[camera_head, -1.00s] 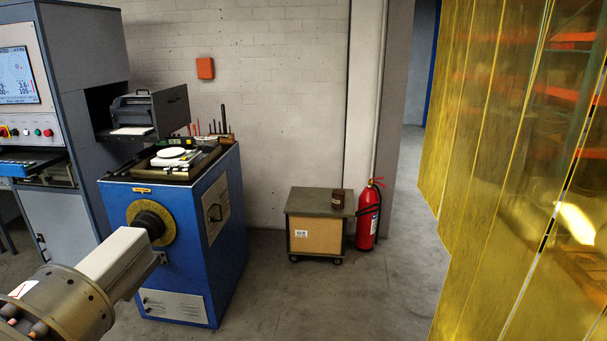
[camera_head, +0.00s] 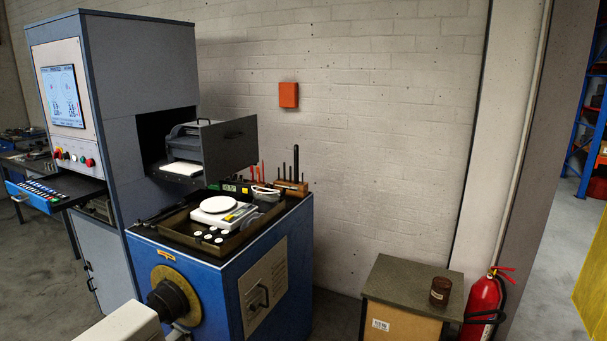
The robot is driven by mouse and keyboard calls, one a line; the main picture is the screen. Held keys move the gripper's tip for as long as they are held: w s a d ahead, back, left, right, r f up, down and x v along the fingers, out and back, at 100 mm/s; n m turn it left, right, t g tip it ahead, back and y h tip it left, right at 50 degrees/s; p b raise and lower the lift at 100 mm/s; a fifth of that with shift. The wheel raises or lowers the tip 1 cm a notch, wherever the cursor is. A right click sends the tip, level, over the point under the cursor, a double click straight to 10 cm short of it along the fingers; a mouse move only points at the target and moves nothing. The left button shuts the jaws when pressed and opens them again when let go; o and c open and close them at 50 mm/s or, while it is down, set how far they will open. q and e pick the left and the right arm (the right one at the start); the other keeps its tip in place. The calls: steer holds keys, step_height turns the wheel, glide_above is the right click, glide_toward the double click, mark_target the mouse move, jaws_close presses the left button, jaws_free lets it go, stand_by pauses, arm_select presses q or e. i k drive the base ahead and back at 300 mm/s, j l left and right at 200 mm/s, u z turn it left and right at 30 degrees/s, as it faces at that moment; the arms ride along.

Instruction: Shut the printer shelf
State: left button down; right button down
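The printer shelf (camera_head: 232,146) is a dark grey pull-out drawer that sticks out to the right from an opening in the side of the grey-blue cabinet (camera_head: 150,60). Its front panel has a dark handle slot. A dark printer (camera_head: 188,143) with white paper (camera_head: 183,168) sits on the shelf. The shelf is out, above the back of the blue machine.
The blue machine (camera_head: 278,325) stands below the shelf; its top tray holds a white scale (camera_head: 217,205) and small weights. A keyboard drawer (camera_head: 48,190) juts out at left.

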mark_target(229, 147)
steer(key=i+l+u, duration=0.75)
steer(key=i, duration=0.15)
